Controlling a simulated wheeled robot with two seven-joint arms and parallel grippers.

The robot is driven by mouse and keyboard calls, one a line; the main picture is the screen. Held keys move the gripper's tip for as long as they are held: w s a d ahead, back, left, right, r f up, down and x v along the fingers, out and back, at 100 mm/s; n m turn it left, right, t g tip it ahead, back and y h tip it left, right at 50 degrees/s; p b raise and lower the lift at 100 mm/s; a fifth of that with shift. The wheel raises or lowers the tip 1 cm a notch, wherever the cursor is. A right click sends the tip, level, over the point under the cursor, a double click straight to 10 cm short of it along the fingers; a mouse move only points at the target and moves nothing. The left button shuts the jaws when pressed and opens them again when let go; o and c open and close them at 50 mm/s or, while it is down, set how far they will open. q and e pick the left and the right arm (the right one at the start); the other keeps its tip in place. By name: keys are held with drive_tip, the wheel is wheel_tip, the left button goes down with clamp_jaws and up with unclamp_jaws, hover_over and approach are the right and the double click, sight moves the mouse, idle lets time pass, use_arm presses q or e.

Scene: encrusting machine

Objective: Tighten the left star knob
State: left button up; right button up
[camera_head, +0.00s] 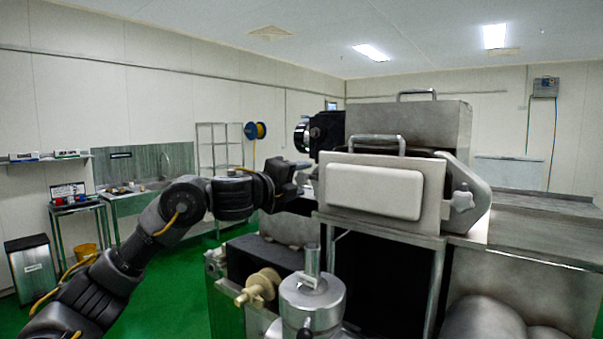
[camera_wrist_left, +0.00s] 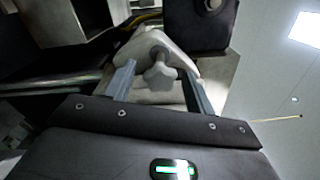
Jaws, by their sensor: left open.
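The left star knob (camera_wrist_left: 160,72) is a grey lobed knob on a pale bracket of the machine, seen in the left wrist view. My left gripper (camera_wrist_left: 157,82) is open, with one finger on each side of the knob and a visible gap to each. I cannot tell how deep the fingers reach around it. In the head view my left gripper (camera_head: 301,178) is at the left side of the encrusting machine (camera_head: 330,205), where the left knob is hidden. The other star knob (camera_head: 462,198) shows on the machine's right side. My right gripper is not in view.
A white padded panel (camera_head: 374,191) with a handle covers the machine's front. A steel counter (camera_head: 545,237) adjoins on the right. Green floor is open at the left.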

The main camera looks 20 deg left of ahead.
use_arm(q)
drive_tip(key=shift+w+d, duration=0.2)
drive_tip(key=shift+w, duration=0.35)
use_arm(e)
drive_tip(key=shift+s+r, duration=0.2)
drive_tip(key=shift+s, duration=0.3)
use_arm(q)
drive_tip(key=c, duration=1)
drive_tip(key=shift+n, duration=0.6)
drive_tip(key=o, duration=1)
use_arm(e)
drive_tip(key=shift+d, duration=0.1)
